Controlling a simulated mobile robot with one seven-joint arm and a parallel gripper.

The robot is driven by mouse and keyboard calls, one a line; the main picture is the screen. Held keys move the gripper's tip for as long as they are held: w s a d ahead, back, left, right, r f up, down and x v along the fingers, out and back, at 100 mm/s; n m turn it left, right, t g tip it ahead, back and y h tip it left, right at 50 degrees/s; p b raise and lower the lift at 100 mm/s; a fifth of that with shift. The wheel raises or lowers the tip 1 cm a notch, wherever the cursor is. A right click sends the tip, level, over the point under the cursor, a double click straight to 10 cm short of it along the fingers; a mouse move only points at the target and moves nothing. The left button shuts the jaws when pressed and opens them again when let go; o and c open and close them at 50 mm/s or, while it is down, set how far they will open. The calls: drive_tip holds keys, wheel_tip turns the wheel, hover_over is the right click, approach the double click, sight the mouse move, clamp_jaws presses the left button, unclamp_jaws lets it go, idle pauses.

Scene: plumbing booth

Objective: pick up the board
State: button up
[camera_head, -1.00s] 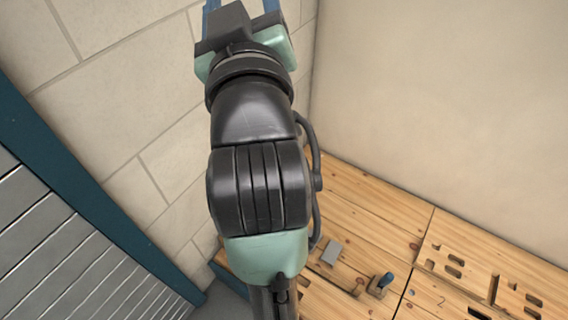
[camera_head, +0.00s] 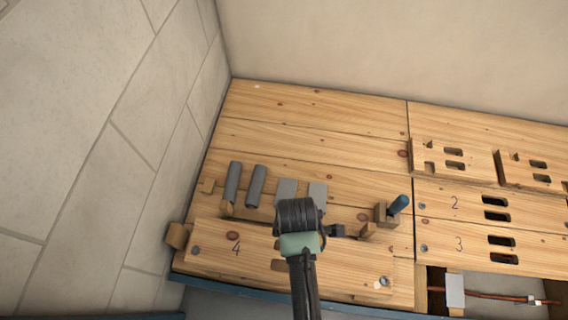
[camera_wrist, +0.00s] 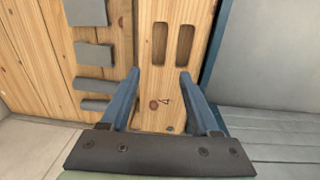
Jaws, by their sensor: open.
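A wooden board marked 4 (camera_head: 210,258) lies along the front edge of the bench at the left, with a dark screw or hole near each end. My arm crosses its middle in the head view, hiding part of it. In the wrist view the board (camera_wrist: 163,118) runs away between my fingers, with two long slots beyond the fingertips. My gripper (camera_wrist: 159,72) is open and empty, one finger along each side of the board in the picture. Its height above the board is hard to tell. The fingers are hidden in the head view.
Grey cylinders (camera_head: 233,182) and flat grey pieces (camera_head: 318,194) lie behind the board. Boards 2 and 3 (camera_head: 452,235) and a copper pipe (camera_head: 500,296) are further right. Walls close the left and back.

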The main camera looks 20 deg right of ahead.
drive_tip(key=shift+g, duration=0.3)
drive_tip(key=f+b, duration=0.1)
drive_tip(key=f, duration=0.2)
drive_tip(key=s+f+b, duration=0.1)
drive_tip(key=f+b, duration=0.1)
drive_tip(key=f, duration=0.1)
drive_tip(key=f+b, duration=0.1)
drive_tip(key=f, duration=0.1)
drive_tip(key=shift+s+a+f, duration=0.25)
drive_tip(key=shift+s+f, duration=0.05)
drive_tip(key=shift+f, duration=0.1)
drive_tip(key=f+b, duration=0.2)
drive_tip(key=f, duration=0.1)
drive_tip(key=f+b, duration=0.3)
drive_tip(key=shift+w+a+f, duration=0.15)
drive_tip(key=shift+a, duration=0.05)
clamp_jaws()
idle(0.5)
